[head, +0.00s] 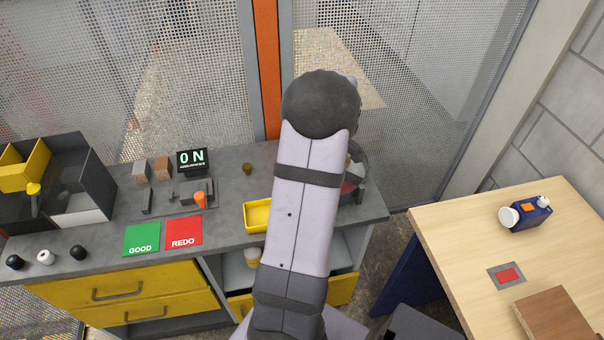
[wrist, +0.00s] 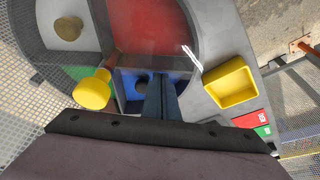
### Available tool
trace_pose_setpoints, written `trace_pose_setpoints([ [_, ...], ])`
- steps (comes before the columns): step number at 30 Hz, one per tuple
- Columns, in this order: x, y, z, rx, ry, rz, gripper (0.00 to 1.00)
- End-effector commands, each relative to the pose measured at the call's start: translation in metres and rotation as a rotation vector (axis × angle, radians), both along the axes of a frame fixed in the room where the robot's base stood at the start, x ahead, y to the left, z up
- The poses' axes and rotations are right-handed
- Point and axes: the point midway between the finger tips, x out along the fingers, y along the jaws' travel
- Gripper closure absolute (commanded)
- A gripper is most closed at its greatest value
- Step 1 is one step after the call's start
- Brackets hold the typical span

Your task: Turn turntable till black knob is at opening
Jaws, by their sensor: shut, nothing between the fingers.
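The turntable (head: 361,158) is mostly hidden behind my arm in the head view. In the wrist view its round, walled dish (wrist: 82,15) shows white, red and blue sections. A tan knob (wrist: 69,28) sits in the white section. A bright yellow knob (wrist: 93,90) stands nearer to the camera, left of my fingers. A small dark round thing (wrist: 141,84) shows in the blue section; I cannot tell if it is the black knob. My gripper (wrist: 161,82) is shut and empty, its fingers over the blue section; contact is unclear. The opening cannot be made out.
A yellow tray (head: 257,216) sits beside the turntable. Green GOOD (head: 142,239) and red REDO (head: 184,233) pads lie left of it. Two black knobs (head: 78,252) and a white one (head: 46,257) stand on the bench's front left. Mesh walls (head: 190,75) stand behind.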

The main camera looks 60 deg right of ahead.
Motion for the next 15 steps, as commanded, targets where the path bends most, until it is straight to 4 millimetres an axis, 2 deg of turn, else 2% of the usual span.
trace_pose_setpoints([
  [1,-0.0071,0.0013,-0.0031,0.007,0.012,-0.001,1.00],
  [8,-0.0080,0.0021,-0.0037,0.010,0.013,-0.002,1.00],
  [15,0.0016,0.0023,-0.0046,0.010,0.013,0.000,1.00],
])
